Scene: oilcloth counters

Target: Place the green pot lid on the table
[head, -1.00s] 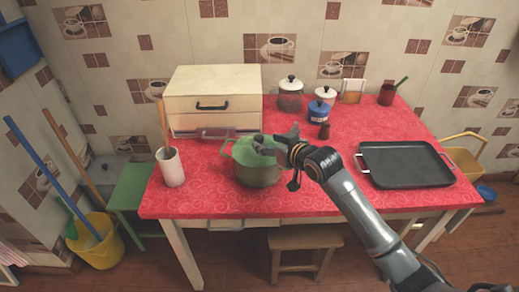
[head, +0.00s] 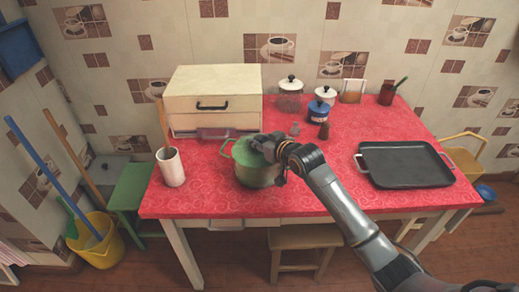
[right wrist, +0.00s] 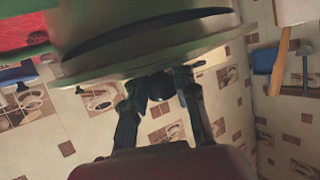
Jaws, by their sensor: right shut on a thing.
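The green pot (head: 253,174) stands on the red-topped table (head: 330,197), left of the middle. Its green lid (head: 245,151) is at the pot's top, partly hidden by my right gripper (head: 266,146). In the right wrist view, the fingers of my right gripper (right wrist: 158,84) are shut on the lid's dark knob (right wrist: 160,88). The lid's rim (right wrist: 150,62) fills the upper part there, with a dark band beyond it. I cannot tell whether the lid is clear of the pot. My left gripper is not in view.
A cream drawer box (head: 212,90) stands behind the pot and a white cup (head: 171,168) to its left. Jars (head: 290,95) stand at the back. A black tray (head: 405,166) lies at right. The table's front middle is clear.

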